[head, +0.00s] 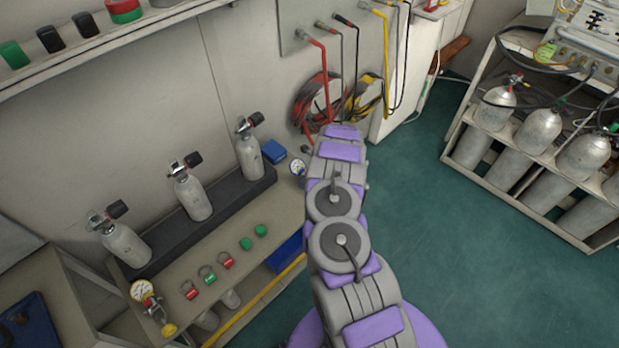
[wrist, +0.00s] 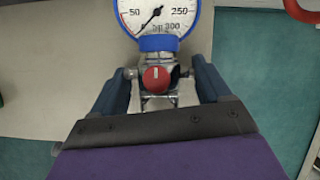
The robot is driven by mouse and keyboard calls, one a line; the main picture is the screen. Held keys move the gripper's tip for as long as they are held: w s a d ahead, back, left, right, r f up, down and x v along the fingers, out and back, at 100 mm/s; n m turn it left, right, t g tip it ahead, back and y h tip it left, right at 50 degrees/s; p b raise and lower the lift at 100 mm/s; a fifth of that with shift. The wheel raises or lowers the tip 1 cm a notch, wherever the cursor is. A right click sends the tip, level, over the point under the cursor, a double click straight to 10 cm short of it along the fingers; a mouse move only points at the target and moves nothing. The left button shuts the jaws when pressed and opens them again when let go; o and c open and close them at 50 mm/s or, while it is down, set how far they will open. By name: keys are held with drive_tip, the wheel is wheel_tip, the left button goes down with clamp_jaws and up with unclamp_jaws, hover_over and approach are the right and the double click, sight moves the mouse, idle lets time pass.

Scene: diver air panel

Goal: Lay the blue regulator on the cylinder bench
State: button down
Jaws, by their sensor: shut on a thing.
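The blue regulator (wrist: 158,42) has a white-faced gauge with a blue rim and collar, and a red knob on its metal body. My gripper (wrist: 160,82) is shut on that metal body, one dark blue finger at each side. In the head view the regulator (head: 297,167) shows at the far end of my arm, by the right end of the cylinder bench (head: 228,238); my arm hides my gripper there. The beige bench surface (wrist: 50,75) lies behind and left of the regulator in the wrist view. I cannot tell whether the regulator touches it.
Three grey cylinders (head: 193,198) stand in a black rack along the bench's back. Red and green tagged rings (head: 209,276) line the front. A yellow-collared gauge (head: 143,291) is at the left. Teal floor (head: 455,245) is open at right.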

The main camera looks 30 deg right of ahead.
drive_tip(key=shift+f, duration=0.35)
idle(0.7)
drive_tip(key=shift+s+a+f+b, duration=0.15)
drive_tip(key=shift+f+b, duration=0.1)
drive_tip(key=shift+b, duration=0.15)
